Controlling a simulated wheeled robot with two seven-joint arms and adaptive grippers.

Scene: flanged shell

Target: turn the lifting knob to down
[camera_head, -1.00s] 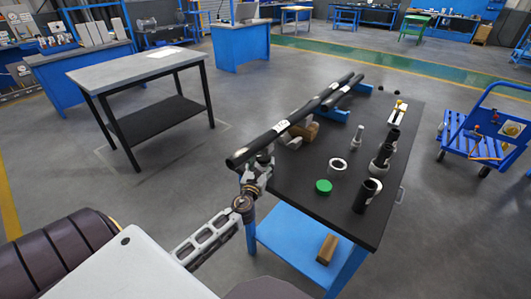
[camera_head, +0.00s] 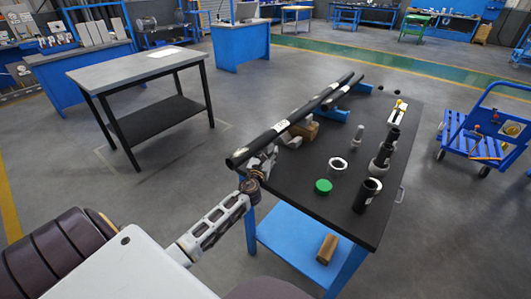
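I cannot pick out a lifting knob for certain in the head view. My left arm reaches in from the lower left, and my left gripper (camera_head: 264,162) is at the near left corner of the dark worktable (camera_head: 305,205). It is just below the near end of a long black tube (camera_head: 290,122). The tube partly hides the fingers, so I cannot tell whether they are open, shut or touching the tube. My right gripper is not in view.
A green cap (camera_head: 323,186), a white ring (camera_head: 337,165) and several upright dark cylinders (camera_head: 366,196) stand on the worktable. A wooden block (camera_head: 327,249) lies on its blue lower shelf. A blue cart (camera_head: 485,140) stands at right.

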